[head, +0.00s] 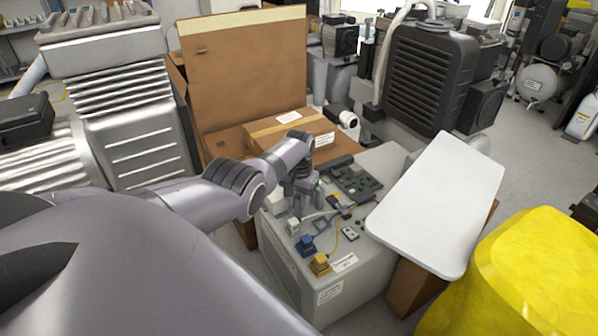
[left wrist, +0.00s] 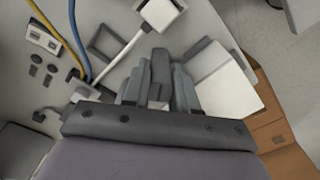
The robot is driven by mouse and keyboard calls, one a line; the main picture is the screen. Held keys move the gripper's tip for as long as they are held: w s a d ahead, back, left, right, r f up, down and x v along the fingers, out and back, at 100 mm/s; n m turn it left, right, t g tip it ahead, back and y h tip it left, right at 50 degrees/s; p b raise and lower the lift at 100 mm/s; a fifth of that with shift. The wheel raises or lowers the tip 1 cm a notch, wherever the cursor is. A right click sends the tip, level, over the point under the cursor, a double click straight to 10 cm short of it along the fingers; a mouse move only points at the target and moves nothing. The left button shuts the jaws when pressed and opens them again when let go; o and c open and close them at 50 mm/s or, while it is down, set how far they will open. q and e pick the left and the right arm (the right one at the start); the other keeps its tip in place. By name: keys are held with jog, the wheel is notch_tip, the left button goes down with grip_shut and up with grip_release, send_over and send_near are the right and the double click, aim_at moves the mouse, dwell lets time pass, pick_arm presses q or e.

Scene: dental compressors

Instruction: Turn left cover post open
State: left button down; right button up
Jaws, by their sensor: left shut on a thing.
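The grey cabinet (head: 345,290) stands in the middle of the head view, with several small fittings on its top panel. My left gripper (head: 302,203) reaches down to the left part of that panel. In the left wrist view my left gripper (left wrist: 159,92) is shut on a dark grey upright piece (left wrist: 161,66), which looks like the cover post. A pale block (left wrist: 225,80) with a dark edge lies just right of the fingers. The lower end of the post is hidden by the fingers. My right gripper is in neither view.
Blue (head: 307,246) and yellow (head: 320,264) plugs with cables sit near the panel's front edge. A yellow bin (head: 540,275) stands at the right front. Cardboard boxes (head: 245,75) stand behind.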

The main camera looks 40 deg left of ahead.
pick_arm(q)
jog(key=shift+s+f, duration=0.1)
jog(key=shift+s, duration=0.05)
jog(key=c, duration=0.9)
grip_release()
